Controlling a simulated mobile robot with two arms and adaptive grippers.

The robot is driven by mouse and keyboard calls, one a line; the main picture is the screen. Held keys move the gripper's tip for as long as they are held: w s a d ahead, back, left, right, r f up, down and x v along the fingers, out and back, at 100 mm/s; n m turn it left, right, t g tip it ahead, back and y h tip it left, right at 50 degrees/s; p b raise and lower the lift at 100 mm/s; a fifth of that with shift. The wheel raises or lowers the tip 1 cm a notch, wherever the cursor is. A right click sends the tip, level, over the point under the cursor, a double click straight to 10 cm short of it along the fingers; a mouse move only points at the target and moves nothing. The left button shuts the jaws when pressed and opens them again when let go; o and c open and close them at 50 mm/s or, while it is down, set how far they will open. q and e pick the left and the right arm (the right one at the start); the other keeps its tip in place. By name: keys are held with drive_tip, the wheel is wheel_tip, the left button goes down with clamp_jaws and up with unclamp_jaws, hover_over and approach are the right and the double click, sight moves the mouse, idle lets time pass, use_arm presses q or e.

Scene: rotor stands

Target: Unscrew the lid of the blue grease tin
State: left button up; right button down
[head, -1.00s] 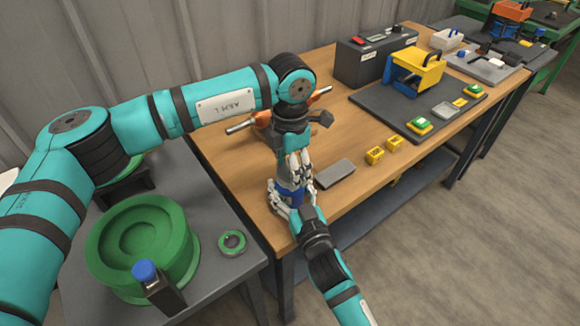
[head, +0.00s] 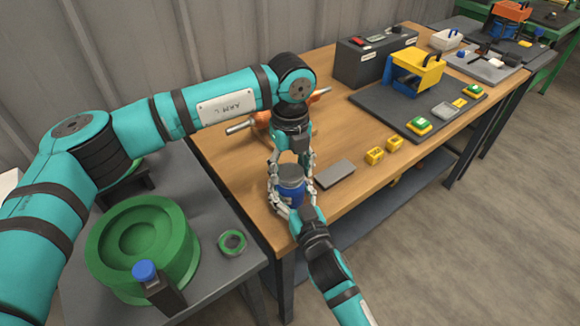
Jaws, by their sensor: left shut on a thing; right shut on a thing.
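The blue grease tin (head: 289,193) stands upright near the front edge of the wooden table. Its dark grey lid (head: 291,172) sits on top; I cannot tell whether it is still threaded on. My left gripper (head: 292,167) reaches down from above, with one finger on each side of the lid, shut on it. My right gripper (head: 294,203) comes in from the front and is shut around the blue body of the tin, low down. The fingers hide parts of the tin's sides.
A flat grey block (head: 335,174) lies right of the tin, with two yellow blocks (head: 375,156) beyond it. An orange stand with a metal bar (head: 240,128) is behind my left wrist.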

sight(290, 172)
idle(0.4)
use_arm(q)
drive_tip(key=shift+r, duration=1.1)
drive_tip(key=shift+r, duration=0.1)
drive_tip(key=shift+r, duration=1.9)
use_arm(e)
drive_tip(key=shift+c, duration=0.9)
unclamp_jaws()
